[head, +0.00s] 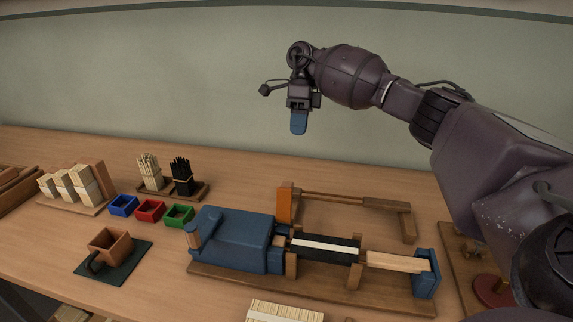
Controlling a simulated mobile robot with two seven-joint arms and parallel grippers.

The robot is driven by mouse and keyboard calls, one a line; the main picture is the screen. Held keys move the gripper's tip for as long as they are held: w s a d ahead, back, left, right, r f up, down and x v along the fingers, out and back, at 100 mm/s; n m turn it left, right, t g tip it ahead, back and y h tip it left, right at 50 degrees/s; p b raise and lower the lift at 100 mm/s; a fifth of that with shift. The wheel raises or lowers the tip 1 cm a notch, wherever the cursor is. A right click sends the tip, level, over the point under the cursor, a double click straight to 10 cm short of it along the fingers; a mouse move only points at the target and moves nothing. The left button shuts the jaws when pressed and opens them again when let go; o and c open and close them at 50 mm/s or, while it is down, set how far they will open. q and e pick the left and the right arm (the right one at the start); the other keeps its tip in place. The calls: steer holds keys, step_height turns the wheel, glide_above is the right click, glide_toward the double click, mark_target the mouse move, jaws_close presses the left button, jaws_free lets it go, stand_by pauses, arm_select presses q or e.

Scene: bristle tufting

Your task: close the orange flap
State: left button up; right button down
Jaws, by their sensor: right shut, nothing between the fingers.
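The orange flap (285,203) stands upright on the wooden frame behind the blue machine (238,238), at its left end. The machine sits on a wooden base with a dark track to its right. My right gripper (299,122) is shut and empty. Its blue fingertips point down and appear in the air above and behind the flap, apart from it. My left gripper is not in view.
A wooden bar (350,199) runs right from the flap. Small blue (123,205), red (149,211) and green (179,215) trays, bristle bundles (182,177) and a brown cup (110,245) stand to the left. Pale strips (285,311) lie at the front edge.

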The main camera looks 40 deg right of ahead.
mark_target(285, 202)
steer(key=s+a+f+p, duration=0.1)
steer(key=s+a+f, duration=0.4)
steer(key=f, duration=0.3)
steer(key=shift+s+a+p, duration=0.25)
steer(key=shift+a+p, duration=0.15)
steer(key=shift+a, duration=0.25)
